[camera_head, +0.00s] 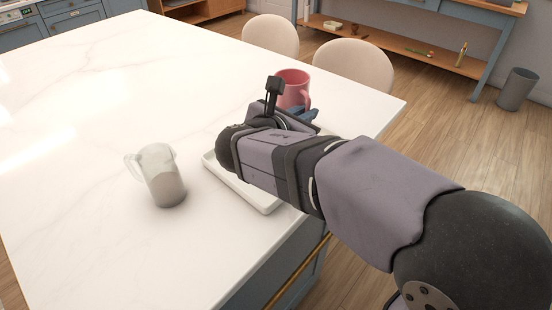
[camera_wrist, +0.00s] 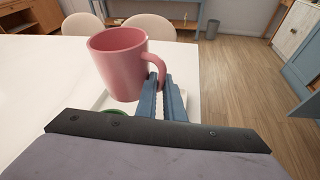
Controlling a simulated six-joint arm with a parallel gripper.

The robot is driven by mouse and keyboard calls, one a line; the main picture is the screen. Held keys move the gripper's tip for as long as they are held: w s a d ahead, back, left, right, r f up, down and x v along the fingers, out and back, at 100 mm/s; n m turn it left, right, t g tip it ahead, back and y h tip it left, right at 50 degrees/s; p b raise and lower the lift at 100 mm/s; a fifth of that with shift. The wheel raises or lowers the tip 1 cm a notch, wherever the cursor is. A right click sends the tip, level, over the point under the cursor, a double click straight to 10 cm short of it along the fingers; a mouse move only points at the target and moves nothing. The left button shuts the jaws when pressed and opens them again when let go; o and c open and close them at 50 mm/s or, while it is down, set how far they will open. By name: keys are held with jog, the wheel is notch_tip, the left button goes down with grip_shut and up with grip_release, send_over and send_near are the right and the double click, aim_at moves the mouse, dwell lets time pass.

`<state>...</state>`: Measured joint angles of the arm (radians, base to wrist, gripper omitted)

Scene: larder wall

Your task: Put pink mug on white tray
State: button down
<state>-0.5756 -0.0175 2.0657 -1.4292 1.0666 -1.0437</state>
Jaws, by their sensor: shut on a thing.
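The pink mug (camera_head: 292,84) is upright at my gripper (camera_head: 303,113), on the far side of my arm in the head view. In the wrist view, the pink mug (camera_wrist: 121,65) has its handle to the right, and my gripper (camera_wrist: 163,88) is shut on that handle. The mug seems raised off the counter. The white tray (camera_head: 262,205) lies on the counter under my arm, which hides most of it. Part of the tray also shows below the mug in the wrist view, with a green object (camera_wrist: 118,112) there, mostly hidden.
A whitish-grey mug or pitcher (camera_head: 162,176) stands on the marble counter (camera_head: 90,130), left of the tray. Two cream chairs (camera_head: 352,66) stand behind the counter's far edge. The counter's left side is widely clear.

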jog(key=shift+m+g+h, duration=0.3)
jog(key=shift+m+h, duration=0.1)
jog(key=shift+d+f+b, duration=0.35)
jog(key=shift+d+f, duration=0.2)
jog(key=shift+f, duration=1.2)
jog(key=shift+d+f+b, duration=0.35)
jog(key=shift+d+f, duration=0.25)
jog(key=shift+f, duration=1.1)
jog(key=shift+d+f+b, duration=0.35)
jog(key=shift+d+f, duration=0.2)
jog(key=shift+f, duration=1.2)
jog(key=shift+f, duration=0.15)
jog(key=c, duration=2.2)
grip_release()
jog(key=shift+o, duration=0.2)
